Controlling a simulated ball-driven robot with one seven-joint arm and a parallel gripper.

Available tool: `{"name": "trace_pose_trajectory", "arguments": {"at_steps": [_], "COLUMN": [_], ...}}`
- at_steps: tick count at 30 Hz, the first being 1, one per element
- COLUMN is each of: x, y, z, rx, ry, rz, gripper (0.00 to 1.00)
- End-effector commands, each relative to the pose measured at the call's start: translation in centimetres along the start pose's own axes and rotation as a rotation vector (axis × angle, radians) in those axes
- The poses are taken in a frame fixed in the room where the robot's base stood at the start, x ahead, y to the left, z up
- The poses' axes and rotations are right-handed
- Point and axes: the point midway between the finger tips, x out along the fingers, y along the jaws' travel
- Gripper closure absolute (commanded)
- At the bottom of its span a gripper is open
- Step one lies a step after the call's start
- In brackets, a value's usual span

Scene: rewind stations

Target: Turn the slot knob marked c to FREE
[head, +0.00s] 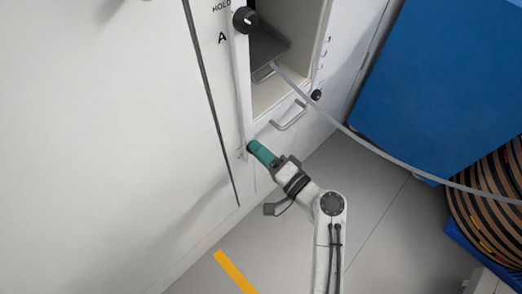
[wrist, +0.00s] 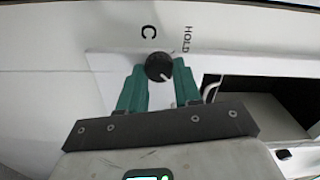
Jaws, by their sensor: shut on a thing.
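The knob marked C (wrist: 158,66) is a round black knob with a small white mark at its lower right in the wrist view. The FREE label does not show. My gripper (head: 252,147) has teal fingers and reaches the lower end of the white cabinet in the head view. In the wrist view its fingers stand on either side of the knob and are shut on it. The knob is hidden in the head view.
Another black knob (head: 246,20), near the letter A, is higher on the cabinet. An open bay (head: 268,93) with a grey tray and a handle (head: 291,116) are beside my gripper. A pale strip (head: 375,147) runs from the bay to a striped reel (head: 490,215). A blue panel (head: 445,75) stands right.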

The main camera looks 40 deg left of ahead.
Motion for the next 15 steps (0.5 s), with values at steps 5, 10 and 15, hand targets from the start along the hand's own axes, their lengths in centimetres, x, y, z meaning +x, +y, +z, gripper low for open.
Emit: {"name": "trace_pose_trajectory", "arguments": {"at_steps": [5, 10, 15], "x": [-0.08, -0.08, -0.05], "y": [0.12, 0.12, 0.07], "z": [-0.08, -0.08, -0.05], "rx": [0.002, 0.002, 0.001], "ry": [0.003, 0.003, 0.002], "rz": [0.002, 0.002, 0.001], "gripper": [0.97, 0.58, 0.42]}}
